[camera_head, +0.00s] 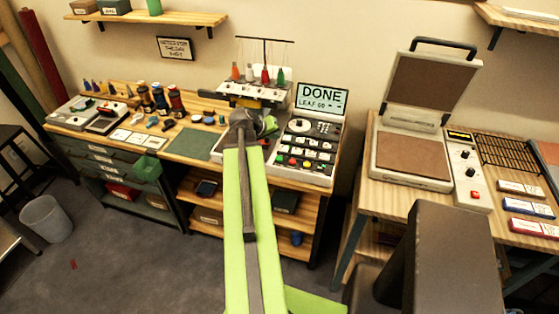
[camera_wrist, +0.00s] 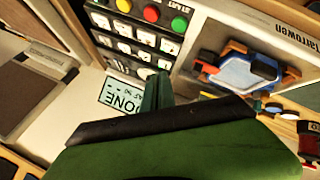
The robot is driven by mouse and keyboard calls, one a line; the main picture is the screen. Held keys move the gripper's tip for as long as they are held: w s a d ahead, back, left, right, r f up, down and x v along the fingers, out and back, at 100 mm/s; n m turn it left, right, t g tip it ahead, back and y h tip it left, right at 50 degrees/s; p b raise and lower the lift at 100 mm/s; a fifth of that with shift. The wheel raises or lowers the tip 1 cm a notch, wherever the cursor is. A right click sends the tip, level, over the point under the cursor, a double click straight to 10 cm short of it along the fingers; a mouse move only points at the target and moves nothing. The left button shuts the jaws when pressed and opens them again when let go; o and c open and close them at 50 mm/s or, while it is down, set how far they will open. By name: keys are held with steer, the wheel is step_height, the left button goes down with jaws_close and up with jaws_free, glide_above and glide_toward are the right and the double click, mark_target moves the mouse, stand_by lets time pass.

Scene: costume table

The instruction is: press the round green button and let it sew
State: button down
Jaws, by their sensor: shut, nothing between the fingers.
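The round green button (camera_head: 279,158) is at the left of a row with a yellow and a red button on the sewing machine's control panel (camera_head: 313,174). In the wrist view the green button (camera_wrist: 179,24) sits beside the word START, uncovered. The machine's screen (camera_head: 322,97) reads DONE with LEAF below; the screen (camera_wrist: 122,95) also shows in the wrist view. My gripper (camera_head: 268,124) is over the machine, left of the panel; in the wrist view its fingers (camera_wrist: 158,92) are shut and empty, apart from the green button. The fingertips are hard to see in the head view.
A hoop with blue cloth (camera_wrist: 245,72) lies beside the panel in the wrist view. Thread cones (camera_head: 265,76) stand above the machine. A heat press (camera_head: 418,140) stands open on the right table. Spools (camera_head: 160,98) and small tools lie on the left bench.

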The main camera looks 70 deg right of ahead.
mark_target(279, 159)
steer(key=shift+s+d, duration=0.35)
steer(key=shift+s, duration=0.2)
step_height(279, 159, down, 9)
steer(key=b, duration=0.9)
steer(key=shift+r, duration=0.1)
stand_by(1.2)
steer(key=shift+f+b, duration=0.35)
steer(key=shift+f, duration=0.05)
